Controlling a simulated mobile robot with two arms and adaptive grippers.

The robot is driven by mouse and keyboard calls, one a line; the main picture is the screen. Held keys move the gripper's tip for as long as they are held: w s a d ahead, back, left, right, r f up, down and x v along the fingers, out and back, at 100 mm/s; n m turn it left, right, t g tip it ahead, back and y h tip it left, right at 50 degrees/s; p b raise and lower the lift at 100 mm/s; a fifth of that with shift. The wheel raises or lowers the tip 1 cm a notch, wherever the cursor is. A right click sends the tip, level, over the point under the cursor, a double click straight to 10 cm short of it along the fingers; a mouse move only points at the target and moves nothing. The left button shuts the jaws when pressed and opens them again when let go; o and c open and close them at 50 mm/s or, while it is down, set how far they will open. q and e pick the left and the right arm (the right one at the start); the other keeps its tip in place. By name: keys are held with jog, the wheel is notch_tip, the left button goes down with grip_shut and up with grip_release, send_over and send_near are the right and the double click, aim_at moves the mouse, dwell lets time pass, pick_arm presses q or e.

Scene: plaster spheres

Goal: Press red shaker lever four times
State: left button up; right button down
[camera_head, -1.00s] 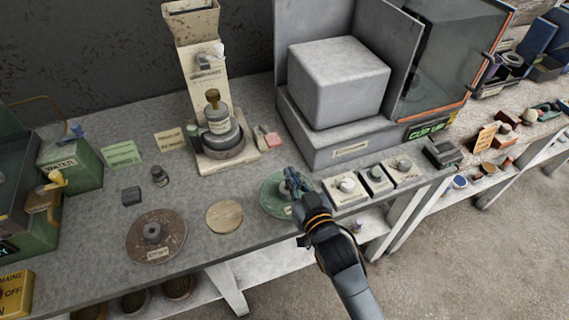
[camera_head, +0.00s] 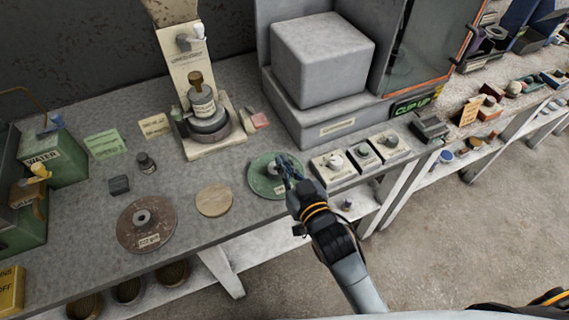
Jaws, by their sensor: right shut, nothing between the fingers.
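A small red lever or pad (camera_head: 259,121) sits on the grey workbench, at the right side of a cream upright stand (camera_head: 184,75) that I take to be the shaker. A grey labelled jar with a brown top (camera_head: 202,103) stands on the stand's round base. My right gripper (camera_head: 284,164) is shut and empty. It is over the green disc (camera_head: 260,184), to the right of and nearer than the red part, and apart from it. Whether the fingertips touch the disc I cannot tell. My left gripper is not in view.
A large grey block (camera_head: 322,60) on a labelled base stands behind the gripper. Several small knob boxes (camera_head: 335,168) line the bench to its right. A round wooden disc (camera_head: 214,200) and a brown weight disc (camera_head: 146,222) lie to the left.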

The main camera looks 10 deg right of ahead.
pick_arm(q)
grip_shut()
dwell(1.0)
